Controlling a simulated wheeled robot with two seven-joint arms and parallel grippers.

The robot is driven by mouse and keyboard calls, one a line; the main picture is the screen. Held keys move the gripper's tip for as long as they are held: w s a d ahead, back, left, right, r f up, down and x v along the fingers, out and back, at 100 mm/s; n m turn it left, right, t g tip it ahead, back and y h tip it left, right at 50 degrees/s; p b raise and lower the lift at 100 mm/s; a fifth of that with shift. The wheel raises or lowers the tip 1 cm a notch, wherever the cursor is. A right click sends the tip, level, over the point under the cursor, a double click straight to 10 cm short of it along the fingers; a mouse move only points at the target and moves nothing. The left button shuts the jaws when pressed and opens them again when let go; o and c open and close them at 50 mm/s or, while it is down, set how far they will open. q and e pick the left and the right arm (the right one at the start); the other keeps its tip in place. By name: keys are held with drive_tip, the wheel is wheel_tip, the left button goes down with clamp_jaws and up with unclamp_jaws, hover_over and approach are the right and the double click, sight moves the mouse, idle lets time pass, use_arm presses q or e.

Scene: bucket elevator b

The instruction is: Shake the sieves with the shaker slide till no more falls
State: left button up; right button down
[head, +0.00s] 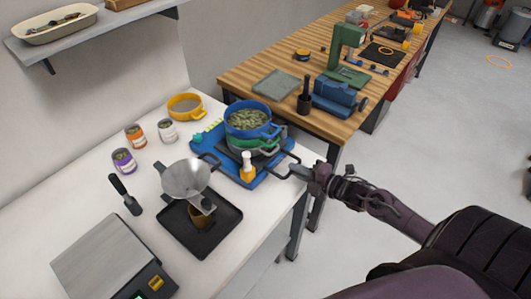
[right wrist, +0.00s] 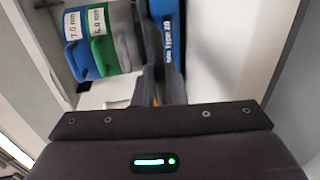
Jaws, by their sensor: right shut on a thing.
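The sieve stack stands on a blue shaker (head: 215,145) at the right edge of the white bench. The top blue sieve (head: 248,118) holds greenish pieces; a green sieve (head: 262,145) sits below it. In the right wrist view, the blue sieve (right wrist: 74,44) is labelled 7.0 mm, beside the green sieve (right wrist: 102,40); the blue shaker edge (right wrist: 172,35) also shows. My right gripper (head: 295,172) is shut on the dark handle of the shaker slide (head: 290,158), at the shaker's right side. Its fingers (right wrist: 158,85) partly hide the handle. My left gripper is out of view.
A scale (head: 105,262), a black-handled tool (head: 126,195), several cans (head: 135,135) and a yellow bowl (head: 185,106) occupy the white bench. A wooden workbench (head: 245,77) with tools stands behind.

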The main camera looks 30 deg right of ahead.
drive_tip(key=shift+b+x, duration=0.9)
drive_tip(key=shift+x, duration=0.7)
drive_tip(key=shift+w+a+r, duration=0.25)
drive_tip(key=shift+w+r, duration=0.05)
drive_tip(key=shift+w, duration=0.35)
drive_tip(key=c, duration=0.8)
unclamp_jaws()
